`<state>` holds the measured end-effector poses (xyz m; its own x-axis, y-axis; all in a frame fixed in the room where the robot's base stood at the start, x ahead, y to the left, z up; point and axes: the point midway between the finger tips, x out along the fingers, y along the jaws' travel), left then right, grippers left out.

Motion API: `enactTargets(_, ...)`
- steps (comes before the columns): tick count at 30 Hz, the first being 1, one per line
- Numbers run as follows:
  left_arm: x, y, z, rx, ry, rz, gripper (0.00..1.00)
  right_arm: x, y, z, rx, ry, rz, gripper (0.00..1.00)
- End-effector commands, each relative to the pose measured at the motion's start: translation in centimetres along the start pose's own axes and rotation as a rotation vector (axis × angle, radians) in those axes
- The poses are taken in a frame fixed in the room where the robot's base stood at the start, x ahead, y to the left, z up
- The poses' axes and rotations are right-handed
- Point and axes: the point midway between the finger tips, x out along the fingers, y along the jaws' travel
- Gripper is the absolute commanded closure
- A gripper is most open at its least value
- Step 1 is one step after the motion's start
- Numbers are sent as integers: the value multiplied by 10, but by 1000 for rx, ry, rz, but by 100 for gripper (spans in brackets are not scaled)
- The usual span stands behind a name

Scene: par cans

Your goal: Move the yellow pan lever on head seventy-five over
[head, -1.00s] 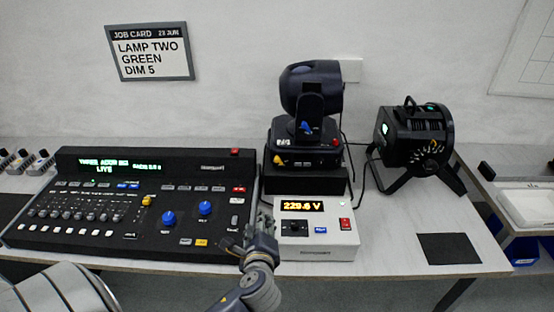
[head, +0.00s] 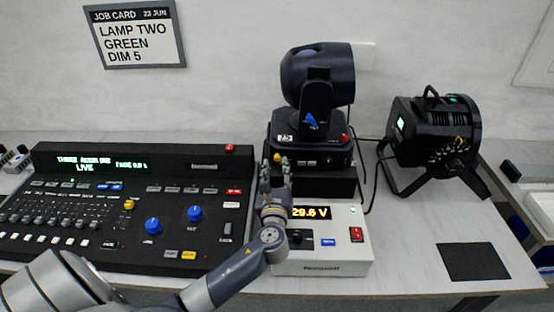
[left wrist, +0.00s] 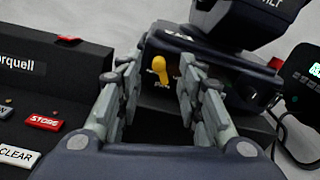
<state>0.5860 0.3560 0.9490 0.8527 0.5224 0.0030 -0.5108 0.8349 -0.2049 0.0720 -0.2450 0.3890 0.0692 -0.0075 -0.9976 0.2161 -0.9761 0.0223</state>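The moving head (head: 317,78) stands on a base (head: 308,151) labelled 75, on a black block (head: 325,183). Its yellow pan lever (head: 278,158) is on the left of the base front, just above my left gripper's fingertips (head: 275,170). In the left wrist view the yellow lever (left wrist: 159,69) stands roughly upright, framed between the two spread fingers of my left gripper (left wrist: 158,66). The gripper is open and empty; I cannot tell whether a finger touches the lever. A blue lever (head: 312,121) sits higher, on the yoke. My right gripper is out of view.
A black lighting desk (head: 120,225) lies left of my arm. A white voltage box (head: 335,255), partly hidden by my arm, stands below the head. A second lamp (head: 437,135) on a stand is at right, with cables between. A black mat (head: 475,262) lies front right.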

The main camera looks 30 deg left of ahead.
Motion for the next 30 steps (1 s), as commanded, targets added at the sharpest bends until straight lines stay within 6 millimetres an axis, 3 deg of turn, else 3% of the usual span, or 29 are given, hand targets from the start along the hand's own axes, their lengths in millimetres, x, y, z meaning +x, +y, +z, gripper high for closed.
enactTargets(3, 21, 0, 1, 0, 0, 2, 66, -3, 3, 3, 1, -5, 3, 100)
enactTargets(7, 35, 0, 0, -1, 1, 1, 66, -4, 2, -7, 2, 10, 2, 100)
enactTargets(12, 42, 0, 0, -2, 2, 0, 66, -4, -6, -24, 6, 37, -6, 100)
enactTargets(19, 42, 0, -1, -2, 2, 0, 66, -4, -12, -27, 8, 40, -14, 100)
enactTargets(24, 42, 0, -1, -2, 2, 1, 100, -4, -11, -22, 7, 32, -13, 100)
enactTargets(30, 42, 1, 0, -2, 1, 2, 100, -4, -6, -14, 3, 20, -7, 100)
